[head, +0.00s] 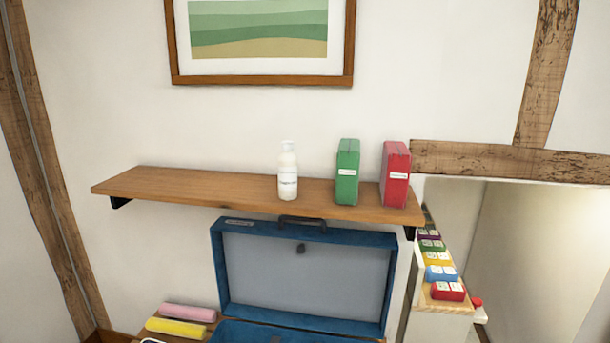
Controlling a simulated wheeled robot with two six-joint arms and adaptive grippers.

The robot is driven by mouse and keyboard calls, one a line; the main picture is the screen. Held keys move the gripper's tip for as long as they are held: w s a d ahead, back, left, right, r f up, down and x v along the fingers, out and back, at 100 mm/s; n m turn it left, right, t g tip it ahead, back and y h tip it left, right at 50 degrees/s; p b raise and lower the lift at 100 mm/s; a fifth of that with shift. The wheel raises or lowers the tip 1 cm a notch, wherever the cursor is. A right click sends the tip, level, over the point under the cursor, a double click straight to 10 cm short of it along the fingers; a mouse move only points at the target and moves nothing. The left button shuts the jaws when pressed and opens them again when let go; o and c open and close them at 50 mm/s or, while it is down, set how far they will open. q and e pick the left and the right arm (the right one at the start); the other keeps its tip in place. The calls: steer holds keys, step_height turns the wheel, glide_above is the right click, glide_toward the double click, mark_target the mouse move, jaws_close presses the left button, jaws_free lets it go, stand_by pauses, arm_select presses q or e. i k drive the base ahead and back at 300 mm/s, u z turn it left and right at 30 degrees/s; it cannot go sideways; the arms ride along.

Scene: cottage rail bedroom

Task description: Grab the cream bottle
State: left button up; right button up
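The cream bottle (288,172) is white with a pale label and a narrow cap. It stands upright on the wooden wall shelf (190,184), near the middle and close to the front edge. Nothing covers it in the head view. Neither of my grippers shows in this view, so nothing is seen touching the bottle.
A green box (347,172) and a red box (395,174) stand on the shelf to the bottle's right. The shelf's left half is clear. An open blue suitcase (225,280) is below, beside pink (188,313) and yellow (176,328) rolls. A picture frame (262,80) hangs above.

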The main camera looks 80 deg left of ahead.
mark_target(287, 161)
steer(key=z, duration=0.05)
steer(key=i, duration=1.45)
steer(key=u, duration=1.6)
steer(key=i, duration=1.35)
steer(key=u, duration=1.3)
